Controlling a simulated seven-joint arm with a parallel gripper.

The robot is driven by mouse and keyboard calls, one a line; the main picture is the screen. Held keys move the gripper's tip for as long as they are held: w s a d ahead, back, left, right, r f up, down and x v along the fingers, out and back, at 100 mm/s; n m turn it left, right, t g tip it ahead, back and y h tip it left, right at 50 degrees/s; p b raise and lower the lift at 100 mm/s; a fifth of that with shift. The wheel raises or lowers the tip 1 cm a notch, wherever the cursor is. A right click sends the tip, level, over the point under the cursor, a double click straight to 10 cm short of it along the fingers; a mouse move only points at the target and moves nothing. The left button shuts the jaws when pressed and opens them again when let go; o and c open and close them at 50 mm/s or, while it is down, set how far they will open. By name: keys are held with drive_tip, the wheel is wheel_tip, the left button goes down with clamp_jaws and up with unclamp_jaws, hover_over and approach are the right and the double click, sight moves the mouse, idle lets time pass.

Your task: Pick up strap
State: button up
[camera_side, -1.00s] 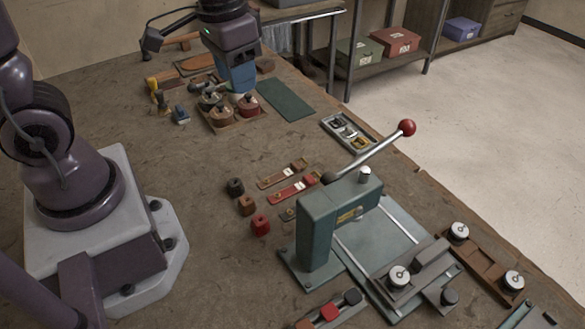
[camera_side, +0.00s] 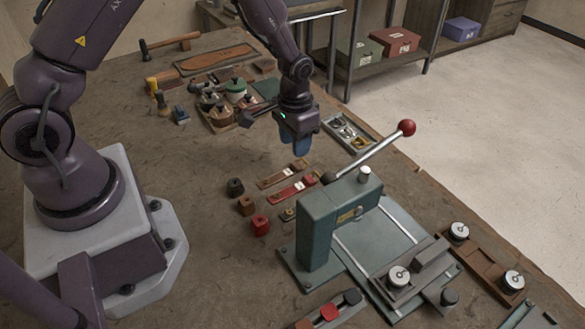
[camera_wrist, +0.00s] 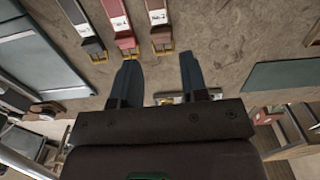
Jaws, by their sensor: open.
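Several flat straps with pale labels lie side by side on the bench. The brown strap (camera_side: 283,174) and red strap (camera_side: 293,188) are in the side view; a dark strap (camera_side: 288,214) is mostly hidden behind the green press. In the wrist view, the dark strap (camera_wrist: 82,22), red strap (camera_wrist: 121,22) and brown strap (camera_wrist: 158,20) lie at the top, with brass buckles at their near ends. My gripper (camera_side: 297,148) hangs above the bench, just beyond the brown strap. Its blue fingers are spread and empty in the wrist view (camera_wrist: 159,72).
The green press (camera_side: 330,215) with its red-knobbed lever (camera_side: 407,127) stands close to the straps. A tray of buckles (camera_side: 347,131) is right of my gripper. The bench left of the spools is clear.

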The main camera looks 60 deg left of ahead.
sight(297, 164)
drive_tip(key=f, duration=0.6)
drive_tip(key=shift+w+f, duration=0.25)
drive_tip(key=shift+w, duration=0.1)
drive_tip(key=c, duration=0.6)
